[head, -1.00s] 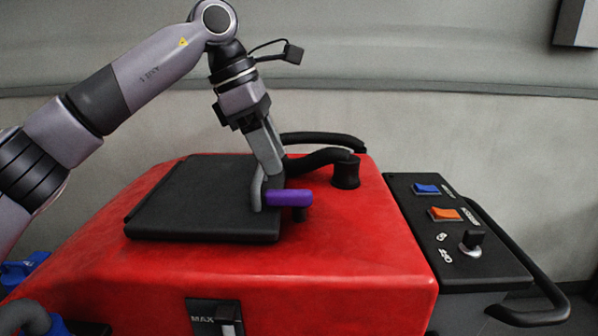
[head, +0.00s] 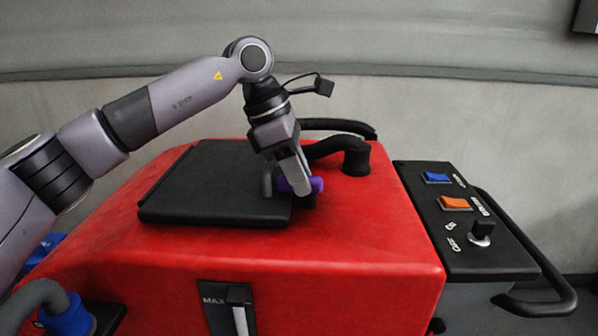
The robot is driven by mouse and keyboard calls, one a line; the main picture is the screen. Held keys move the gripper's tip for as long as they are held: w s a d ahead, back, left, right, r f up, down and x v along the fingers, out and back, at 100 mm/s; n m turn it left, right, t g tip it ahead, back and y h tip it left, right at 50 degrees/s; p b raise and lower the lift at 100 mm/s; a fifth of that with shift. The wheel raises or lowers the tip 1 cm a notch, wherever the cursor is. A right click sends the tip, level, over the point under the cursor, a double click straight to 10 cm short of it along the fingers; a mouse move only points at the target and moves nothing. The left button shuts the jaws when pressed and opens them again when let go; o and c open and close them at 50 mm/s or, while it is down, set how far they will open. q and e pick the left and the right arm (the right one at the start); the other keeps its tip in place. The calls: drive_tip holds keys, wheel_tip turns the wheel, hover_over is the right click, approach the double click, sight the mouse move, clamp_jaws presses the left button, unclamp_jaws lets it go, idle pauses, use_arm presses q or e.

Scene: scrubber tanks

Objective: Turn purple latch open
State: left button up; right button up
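The purple latch (head: 316,185) sits on the right edge of the black lid (head: 205,185) on top of the red tank. It lies roughly sideways in the picture, partly hidden by a finger. My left gripper (head: 285,190) points down at the latch with its fingers apart. One finger crosses in front of the latch, with purple showing on both sides of it. The other finger is left of the latch, over the lid. I cannot tell whether either finger touches the latch. My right gripper is not in view.
A black hose (head: 335,147) and its round fitting (head: 356,160) stand just behind and right of the latch. A black control panel (head: 465,225) with blue and orange switches and a knob is at the right, beside a black handle (head: 545,270). The red top (head: 340,240) in front is clear.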

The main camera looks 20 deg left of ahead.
use_arm(q)
clamp_jaws()
drive_tip(key=n+b, duration=0.1)
drive_tip(key=n, duration=0.1)
drive_tip(key=n+t+b, duration=0.1)
drive_tip(key=shift+s+d+f+b, duration=0.1)
drive_tip(key=shift+s+f+b, duration=0.15)
drive_tip(key=shift+s+b, duration=0.05)
drive_tip(key=n+b, duration=0.1)
drive_tip(key=n, duration=0.1)
drive_tip(key=n+t+y+b, duration=0.1)
drive_tip(key=n+y+b, duration=0.1)
drive_tip(key=n, duration=0.1)
drive_tip(key=shift+s+d+n+t, duration=0.3)
drive_tip(key=shift+d, duration=0.05)
drive_tip(key=n+b, duration=0.1)
drive_tip(key=n+y, duration=0.1)
drive_tip(key=n, duration=0.1)
drive_tip(key=n+y+b, duration=0.1)
drive_tip(key=n, duration=0.1)
drive_tip(key=shift+s+d+t+b, duration=0.15)
drive_tip(key=shift+d+t+b, duration=0.15)
drive_tip(key=shift+d+b, duration=0.1)
drive_tip(key=n, duration=0.2)
drive_tip(key=n+y, duration=0.1)
drive_tip(key=shift+d+n+b, duration=0.25)
drive_tip(key=shift+n+b, duration=0.05)
drive_tip(key=shift+b, duration=0.05)
drive_tip(key=shift+n, duration=0.3)
drive_tip(key=shift+y, duration=0.3)
